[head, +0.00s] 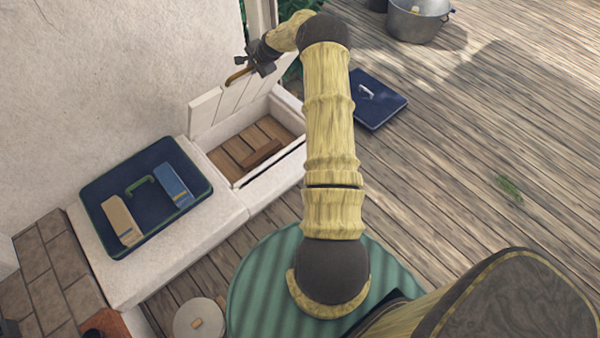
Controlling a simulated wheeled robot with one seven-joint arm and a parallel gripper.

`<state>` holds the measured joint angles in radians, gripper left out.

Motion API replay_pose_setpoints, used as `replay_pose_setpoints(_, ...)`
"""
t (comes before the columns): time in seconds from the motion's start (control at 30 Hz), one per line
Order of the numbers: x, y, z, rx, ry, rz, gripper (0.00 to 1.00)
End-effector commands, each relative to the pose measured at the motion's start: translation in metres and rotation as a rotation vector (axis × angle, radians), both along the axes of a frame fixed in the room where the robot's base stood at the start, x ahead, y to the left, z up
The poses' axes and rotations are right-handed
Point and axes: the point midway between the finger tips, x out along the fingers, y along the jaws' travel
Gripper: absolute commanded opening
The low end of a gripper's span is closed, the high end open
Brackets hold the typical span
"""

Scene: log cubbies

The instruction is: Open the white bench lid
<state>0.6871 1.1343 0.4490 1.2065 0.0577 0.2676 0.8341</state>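The white bench (276,182) stands along the wall, with an open compartment that has a brown slatted floor. Its white planked lid (207,112) is raised on the wall side of the compartment, standing steeply. My gripper (238,77) is at the upper edge of the lid, reaching in from the upper right. A narrow brown-gold tip shows there against the lid. It is too small to tell whether the fingers are apart or touching the lid. My arm hides the right end of the bench.
A brown block (262,154) lies in the compartment. A dark blue tray (107,224) with a blue item and a tan item sits on the bench's left part. A blue panel (378,98) and a metal pot (418,22) are on the deck. The deck at right is mostly clear.

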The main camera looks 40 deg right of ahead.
Motion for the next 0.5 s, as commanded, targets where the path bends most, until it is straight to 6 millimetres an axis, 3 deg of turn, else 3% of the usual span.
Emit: replay_pose_setpoints(0.5,0.033,0.004,0.022,-0.001,-0.003,0.000,0.12)
